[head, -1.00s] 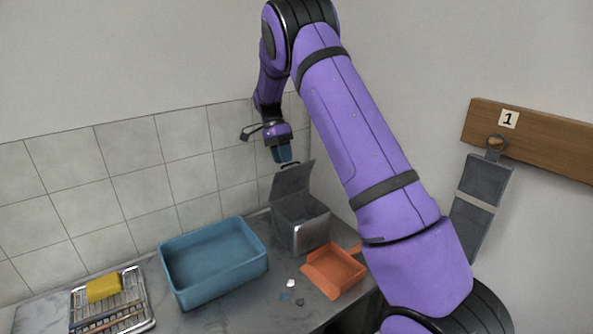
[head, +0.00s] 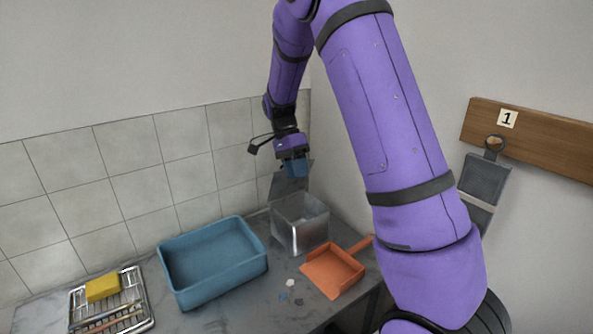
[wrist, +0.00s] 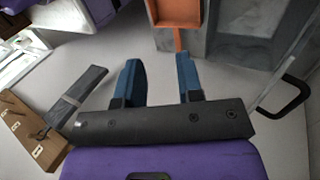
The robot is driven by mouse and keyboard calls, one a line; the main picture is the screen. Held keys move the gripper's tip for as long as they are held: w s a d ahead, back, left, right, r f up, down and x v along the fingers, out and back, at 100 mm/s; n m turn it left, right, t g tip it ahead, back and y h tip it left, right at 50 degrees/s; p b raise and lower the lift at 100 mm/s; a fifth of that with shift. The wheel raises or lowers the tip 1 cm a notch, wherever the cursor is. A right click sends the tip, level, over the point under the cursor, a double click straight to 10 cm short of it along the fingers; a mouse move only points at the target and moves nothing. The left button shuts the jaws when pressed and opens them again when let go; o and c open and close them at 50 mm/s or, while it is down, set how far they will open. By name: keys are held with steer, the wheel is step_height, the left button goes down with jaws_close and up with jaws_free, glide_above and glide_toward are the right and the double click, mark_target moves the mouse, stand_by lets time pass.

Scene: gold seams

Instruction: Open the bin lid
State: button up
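The bin (head: 312,235) is a grey metal box at the back right of the counter, and its top is open. Its lid (head: 276,186) stands raised at the bin's back edge, partly hidden behind my gripper. My gripper (head: 295,174) is above the bin, in front of the lid in the picture. In the wrist view, my gripper's two blue fingers (wrist: 158,60) are spread with nothing between them. The bin (wrist: 238,30) is at the upper right there, with the lid (wrist: 284,55) and its black handle (wrist: 290,97) to the right, apart from the fingers.
A blue tub (head: 215,285) stands left of the bin. An orange dustpan (head: 330,270) lies in front of it, with small scraps (head: 290,283) nearby. A wire rack (head: 135,291) with a yellow sponge (head: 103,287) is at left. A grey scraper (head: 485,180) hangs from a wooden board (head: 555,143).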

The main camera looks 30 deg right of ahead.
steer(key=w+d+r+t, duration=0.5)
steer(key=w+r+t, duration=0.25)
steer(key=w, duration=0.35)
steer(key=f, duration=0.3)
steer(key=w+f, duration=0.1)
steer(key=f, duration=0.3)
steer(key=w+f, duration=0.1)
steer(key=f, duration=0.3)
jaws_close()
